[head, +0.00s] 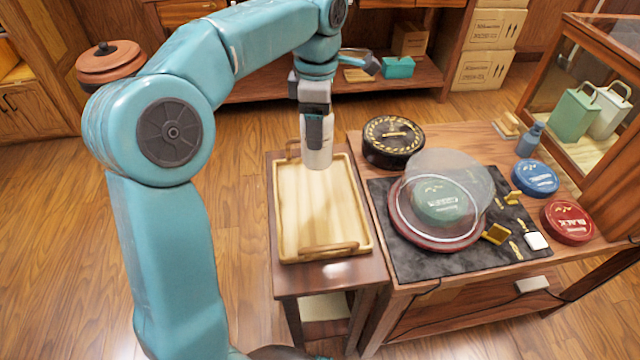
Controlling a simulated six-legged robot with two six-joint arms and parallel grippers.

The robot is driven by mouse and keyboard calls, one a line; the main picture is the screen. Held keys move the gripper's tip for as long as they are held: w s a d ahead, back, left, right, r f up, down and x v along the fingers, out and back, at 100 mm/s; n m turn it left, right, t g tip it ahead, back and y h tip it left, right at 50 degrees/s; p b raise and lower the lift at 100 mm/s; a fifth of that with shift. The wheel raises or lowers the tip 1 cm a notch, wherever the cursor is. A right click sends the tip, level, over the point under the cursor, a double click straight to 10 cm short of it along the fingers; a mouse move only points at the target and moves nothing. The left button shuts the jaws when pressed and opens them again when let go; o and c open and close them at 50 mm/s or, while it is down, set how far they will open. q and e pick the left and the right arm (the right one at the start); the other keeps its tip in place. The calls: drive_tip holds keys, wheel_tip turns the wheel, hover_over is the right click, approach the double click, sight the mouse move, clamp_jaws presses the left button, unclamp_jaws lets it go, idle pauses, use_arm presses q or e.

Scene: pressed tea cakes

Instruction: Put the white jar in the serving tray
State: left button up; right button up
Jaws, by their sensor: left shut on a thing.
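The white jar (318,157) is held upright in my left gripper (315,132), which is shut on it. The jar is over the far end of the serving tray (287,243), a pale wooden tray with a raised rim and a handle at each end. I cannot tell whether the jar's base touches the tray floor or hangs just above it. The gripper hides the upper part of the jar. The rest of the tray is empty. My right gripper is not in view.
The tray sits on a small side table (330,273). To its right, a larger table holds a black round tin (393,143), a dark mat (405,262) with a clear dome (455,175) over a green tea cake, and blue (535,178) and red (569,222) tins.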

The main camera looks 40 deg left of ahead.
sight(316, 159)
use_arm(q)
wheel_tip(316, 159, down, 9)
drive_tip(key=shift+s+r+b, duration=0.1)
drive_tip(key=shift+s+b, duration=0.05)
drive_tip(key=shift+b, duration=0.65)
drive_tip(key=f, duration=0.5)
drive_tip(key=shift+w+f+b, duration=0.2)
drive_tip(key=shift+b, duration=0.2)
drive_tip(key=shift+r, duration=0.1)
drive_tip(key=shift+s, duration=0.1)
drive_tip(key=o, duration=1.4)
drive_tip(key=shift+f, duration=0.2)
